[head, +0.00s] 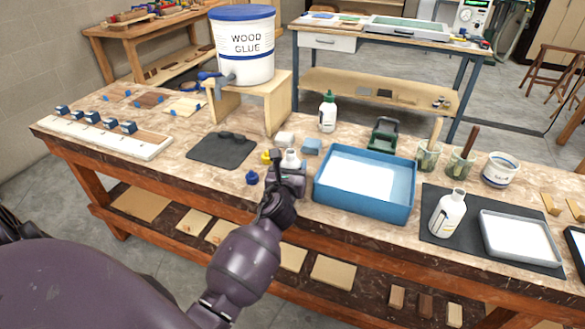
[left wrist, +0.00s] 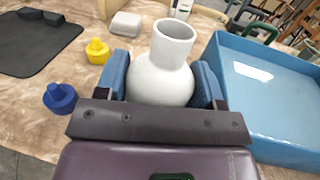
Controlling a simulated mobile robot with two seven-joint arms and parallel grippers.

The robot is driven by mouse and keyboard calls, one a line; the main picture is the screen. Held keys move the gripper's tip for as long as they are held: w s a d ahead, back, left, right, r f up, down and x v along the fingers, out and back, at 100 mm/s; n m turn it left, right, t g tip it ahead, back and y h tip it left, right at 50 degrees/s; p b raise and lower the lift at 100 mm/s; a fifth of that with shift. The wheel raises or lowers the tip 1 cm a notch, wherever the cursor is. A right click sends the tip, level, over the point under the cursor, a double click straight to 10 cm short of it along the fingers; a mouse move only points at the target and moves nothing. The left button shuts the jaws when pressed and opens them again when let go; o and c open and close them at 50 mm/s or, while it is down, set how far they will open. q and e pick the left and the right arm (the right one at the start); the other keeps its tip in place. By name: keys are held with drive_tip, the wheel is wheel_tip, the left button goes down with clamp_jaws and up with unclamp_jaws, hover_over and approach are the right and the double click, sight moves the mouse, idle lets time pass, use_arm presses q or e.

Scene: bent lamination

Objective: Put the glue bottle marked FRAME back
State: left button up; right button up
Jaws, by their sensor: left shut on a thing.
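A white open-necked bottle (head: 291,157) is in my left gripper (head: 289,172), beside the blue tray. In the left wrist view the blue finger pads press on both sides of the bottle (left wrist: 166,78); no label shows on it, and its base is hidden. A second white uncapped bottle (head: 447,214) stands on the dark mat at the right, its label too small to read. A third white bottle (head: 327,111) with a green cap stands behind. I cannot tell which is marked FRAME. My right gripper is not in view.
A dark mat (head: 222,152) and a glue bucket (head: 243,50) on a wooden stand (head: 274,103) are farther back.

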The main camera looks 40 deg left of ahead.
use_arm(q)
drive_tip(key=shift+r, duration=0.15)
drive_tip(key=shift+f, duration=0.2)
drive_tip(key=o, duration=1.5)
drive_tip(key=shift+c, duration=0.2)
drive_tip(key=shift+r, duration=0.25)
drive_tip(key=v, duration=1.2)
drive_tip(key=s+d+f+n+g+h, duration=0.2)
drive_tip(key=s+f+n, duration=0.6)
drive_tip(key=n, duration=0.7)
drive_tip(key=s+d+f+n+g+h, duration=0.3)
drive_tip(key=s+f+n+h, duration=0.2)
drive_tip(key=s+f+n, duration=0.3)
drive_tip(key=s+n, duration=0.3)
drive_tip(key=n, duration=0.4)
drive_tip(key=shift+s+d+f+h+p, duration=0.15)
drive_tip(key=shift+d+f+h+p, duration=0.15)
drive_tip(key=shift+d+f+p, duration=0.1)
